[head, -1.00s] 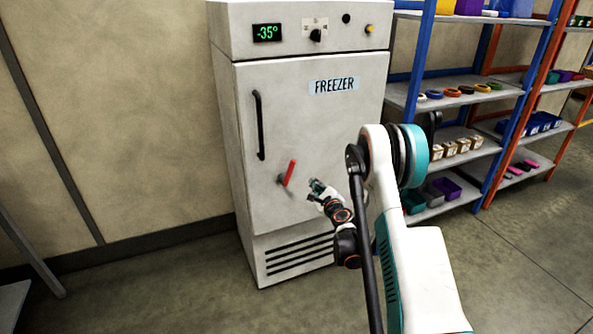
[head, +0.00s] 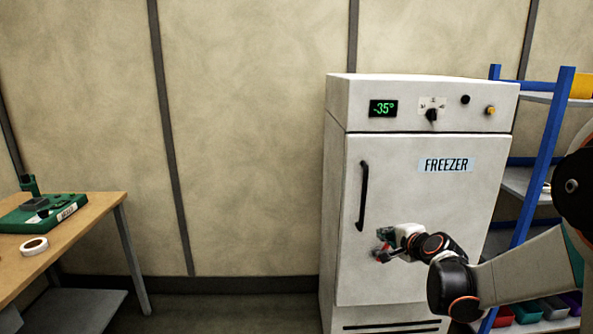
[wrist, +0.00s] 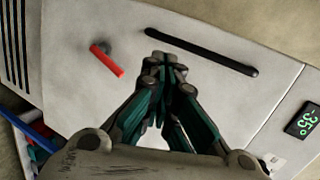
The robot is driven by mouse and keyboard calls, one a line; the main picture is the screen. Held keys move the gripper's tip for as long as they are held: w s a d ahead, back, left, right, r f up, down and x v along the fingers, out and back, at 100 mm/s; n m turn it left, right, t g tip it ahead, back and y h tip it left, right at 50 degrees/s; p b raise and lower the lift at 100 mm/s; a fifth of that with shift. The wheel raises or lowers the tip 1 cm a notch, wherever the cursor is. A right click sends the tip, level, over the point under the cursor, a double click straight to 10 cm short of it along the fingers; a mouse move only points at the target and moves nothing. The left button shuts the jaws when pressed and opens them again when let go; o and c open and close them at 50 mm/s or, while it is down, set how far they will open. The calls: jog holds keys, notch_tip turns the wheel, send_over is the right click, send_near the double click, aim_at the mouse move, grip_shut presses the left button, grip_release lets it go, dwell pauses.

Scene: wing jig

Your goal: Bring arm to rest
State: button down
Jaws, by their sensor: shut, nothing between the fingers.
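My gripper (head: 386,241) is in front of the white freezer's door in the head view, with the arm reaching in from the right. In the wrist view its fingers (wrist: 165,62) are together and hold nothing. The freezer (head: 375,190) has its door closed, and its display (head: 383,108) reads -35°. A red lever (wrist: 107,60) on the door shows clear of the fingers, to their left in the wrist view. In the head view the gripper partly hides that lever. The black door handle (wrist: 200,50) lies just beyond the fingertips in the wrist view; contact cannot be told.
A blue-framed shelf rack (head: 545,150) stands right of the freezer, with bins on its low shelf. A wooden table (head: 85,215) at left bears a green fixture (head: 40,212) and a white tape roll (head: 34,246). Bare wall and floor lie between table and freezer.

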jog(key=s+a+r+n+g, duration=0.2)
jog(key=s+a+n, duration=0.15)
jog(key=s, duration=0.55)
jog(key=s+a+r+n+g, duration=0.15)
jog(key=s+n, duration=0.25)
jog(key=s, duration=0.5)
jog(key=s+a+r+n+g, duration=0.1)
jog(key=s+a+r+n, duration=0.2)
jog(key=s, duration=0.6)
jog(key=s+d+f+n+g+h, duration=0.1)
jog(key=s+f+n, duration=0.1)
jog(key=s, duration=0.4)
jog(key=s+f+n+g+h, duration=0.1)
jog(key=s+f+n, duration=0.1)
jog(key=s, duration=0.3)
jog(key=shift+s+d+f+n, duration=0.35)
jog(key=shift+d+n, duration=0.05)
jog(key=shift+n, duration=0.15)
